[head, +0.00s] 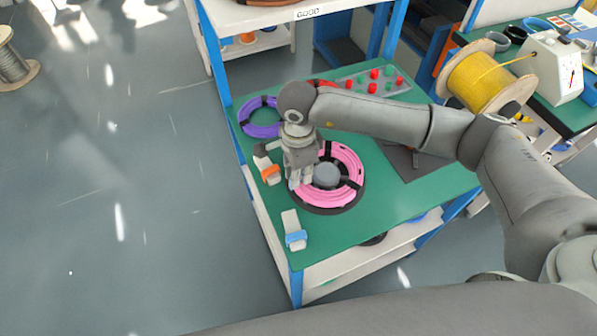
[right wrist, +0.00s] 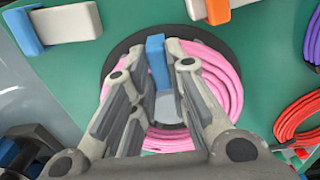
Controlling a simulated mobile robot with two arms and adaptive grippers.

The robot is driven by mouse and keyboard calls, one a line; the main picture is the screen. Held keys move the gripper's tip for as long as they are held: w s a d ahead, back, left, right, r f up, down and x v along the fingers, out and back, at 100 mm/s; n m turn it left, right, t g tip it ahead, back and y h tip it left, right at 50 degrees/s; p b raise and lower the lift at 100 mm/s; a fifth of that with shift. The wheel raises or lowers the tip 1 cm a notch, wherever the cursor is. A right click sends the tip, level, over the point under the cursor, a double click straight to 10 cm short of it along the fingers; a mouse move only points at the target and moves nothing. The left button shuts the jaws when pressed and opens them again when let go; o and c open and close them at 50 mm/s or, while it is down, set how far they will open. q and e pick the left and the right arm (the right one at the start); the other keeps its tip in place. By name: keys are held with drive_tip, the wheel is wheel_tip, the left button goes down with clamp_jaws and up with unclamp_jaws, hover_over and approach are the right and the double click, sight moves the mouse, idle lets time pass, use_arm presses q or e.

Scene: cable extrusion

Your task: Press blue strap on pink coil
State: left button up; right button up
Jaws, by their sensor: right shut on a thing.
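The pink coil (head: 345,192) lies on a dark round base with a grey hub (head: 327,174) on the green table. Dark bands cross the coil. My right gripper (head: 301,182) points down at the coil's left side and is shut on a small blue strap (head: 292,184). In the right wrist view the blue strap (right wrist: 157,62) stands between the fingers, over the edge of the pink coil (right wrist: 222,82). The fingers hide part of the coil and hub, and I cannot tell whether the strap touches the coil. My left gripper is not in view.
White holders with a blue piece (head: 296,237) and an orange piece (head: 271,174) stand along the table's left edge. A purple coil (head: 262,131) lies behind. A grey panel with red and green knobs (head: 372,84) is at the back. The table's front (head: 330,235) is clear.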

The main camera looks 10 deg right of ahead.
drive_tip(key=shift+s+f, duration=0.1)
drive_tip(key=shift+f, duration=0.1)
drive_tip(key=o, duration=0.9)
drive_tip(key=shift+c, duration=0.2)
drive_tip(key=shift+r, duration=0.15)
drive_tip(key=shift+r+p, duration=0.35)
drive_tip(key=shift+r, duration=0.15)
drive_tip(key=shift+r+p, duration=1.55)
drive_tip(key=shift+r, duration=1.95)
